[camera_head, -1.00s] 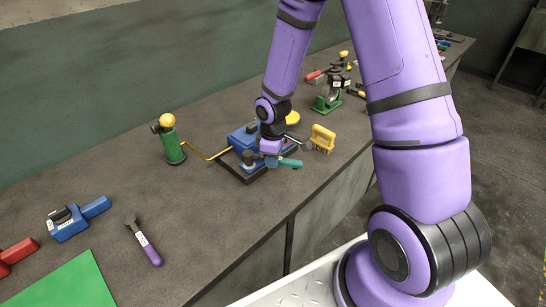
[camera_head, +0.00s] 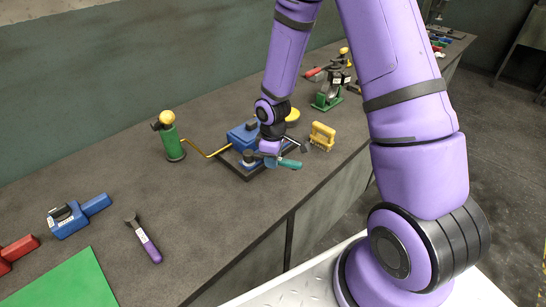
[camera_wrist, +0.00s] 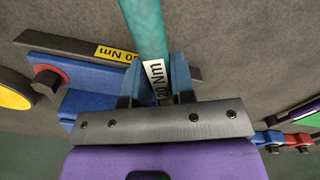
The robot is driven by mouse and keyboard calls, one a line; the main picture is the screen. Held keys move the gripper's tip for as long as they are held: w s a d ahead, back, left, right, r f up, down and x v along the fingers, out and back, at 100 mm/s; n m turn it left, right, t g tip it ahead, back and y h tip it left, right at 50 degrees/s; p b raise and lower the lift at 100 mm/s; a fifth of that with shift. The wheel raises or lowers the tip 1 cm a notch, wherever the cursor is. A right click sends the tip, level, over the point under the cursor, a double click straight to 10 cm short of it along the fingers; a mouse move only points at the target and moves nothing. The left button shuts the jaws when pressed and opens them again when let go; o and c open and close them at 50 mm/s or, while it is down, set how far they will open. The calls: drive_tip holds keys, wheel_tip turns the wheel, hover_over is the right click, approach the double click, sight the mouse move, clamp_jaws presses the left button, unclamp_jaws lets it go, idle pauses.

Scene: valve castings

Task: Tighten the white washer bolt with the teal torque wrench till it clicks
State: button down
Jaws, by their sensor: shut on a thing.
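My gripper (camera_wrist: 156,88) is shut on the teal torque wrench (camera_wrist: 144,25), whose white label ending in "20 Nm" shows between the fingers. In the head view my gripper (camera_head: 270,148) is low over the blue valve casting (camera_head: 241,134), and the teal handle (camera_head: 288,163) points right, past the casting's front edge. The dark wrench head (camera_head: 250,157) is at the casting's front left; I cannot tell how it sits on a bolt. A bolt with a red washer (camera_wrist: 48,79) shows on the casting in the wrist view. I cannot make out the white washer bolt.
A yellow brush (camera_head: 322,137) lies close to the right. A purple-handled wrench (camera_head: 145,240) lies front left.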

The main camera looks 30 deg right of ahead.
drive_tip(key=shift+s+a+f+m, duration=0.1)
drive_tip(key=shift+s+a+m, duration=0.25)
drive_tip(key=shift+m, duration=0.3)
drive_tip(key=shift+s+a+f+m, duration=0.1)
drive_tip(key=shift+s+a+m, duration=0.2)
drive_tip(key=shift+m, duration=0.35)
drive_tip(key=a+m, duration=0.1)
drive_tip(key=m, duration=0.1)
drive_tip(key=shift+s+a+f+m, duration=0.2)
drive_tip(key=shift+s+a+m, duration=0.1)
drive_tip(key=shift+s+a, duration=0.1)
drive_tip(key=shift+w+d, duration=0.15)
drive_tip(key=shift+d, duration=0.05)
drive_tip(key=shift+r, duration=0.1)
drive_tip(key=shift+r, duration=1.75)
